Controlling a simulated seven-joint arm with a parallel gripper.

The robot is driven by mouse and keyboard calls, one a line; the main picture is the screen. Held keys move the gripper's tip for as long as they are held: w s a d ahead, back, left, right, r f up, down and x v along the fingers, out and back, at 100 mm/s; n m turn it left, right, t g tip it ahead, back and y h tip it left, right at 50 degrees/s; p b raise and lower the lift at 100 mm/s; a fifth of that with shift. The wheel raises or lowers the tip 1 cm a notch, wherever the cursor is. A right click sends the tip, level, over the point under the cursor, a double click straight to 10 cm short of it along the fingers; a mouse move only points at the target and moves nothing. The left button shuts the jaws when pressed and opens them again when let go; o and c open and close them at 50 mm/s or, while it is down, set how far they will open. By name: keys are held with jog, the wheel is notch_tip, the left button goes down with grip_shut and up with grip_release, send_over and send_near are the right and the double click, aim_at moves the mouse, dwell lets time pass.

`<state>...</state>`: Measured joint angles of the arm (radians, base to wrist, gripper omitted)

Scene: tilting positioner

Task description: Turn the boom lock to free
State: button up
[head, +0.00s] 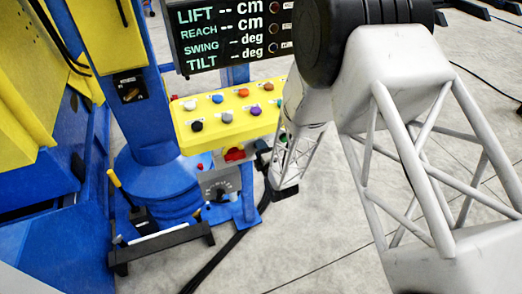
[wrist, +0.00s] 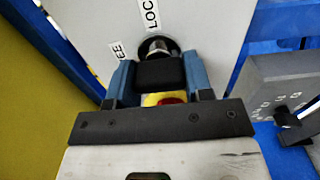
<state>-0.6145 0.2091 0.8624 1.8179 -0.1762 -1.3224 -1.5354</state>
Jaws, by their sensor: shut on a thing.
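The boom lock shows in the wrist view as a black handle (wrist: 160,71) with a round metal hub (wrist: 155,46) behind it, on a pale grey panel. A label reading "LOC", cut off, is above the hub, and one ending in "EE" is to the left. My gripper (wrist: 161,80) is shut on the black handle, with one blue finger on each side. I cannot tell exactly which label the lock points to. In the head view my gripper (head: 262,151) is at the right end of the control box, and my arm hides the lock.
A yellow control panel (head: 222,120) with coloured knobs is beside my gripper. Below it is a grey dial plate (head: 220,185), and a red part (head: 235,154) sits close by. A display (head: 232,30) stands above. A black cable crosses the floor.

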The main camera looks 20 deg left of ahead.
dwell(0.3)
jog(key=o, duration=0.9)
jog(key=shift+v, duration=3.9)
jog(key=shift+r, duration=0.1)
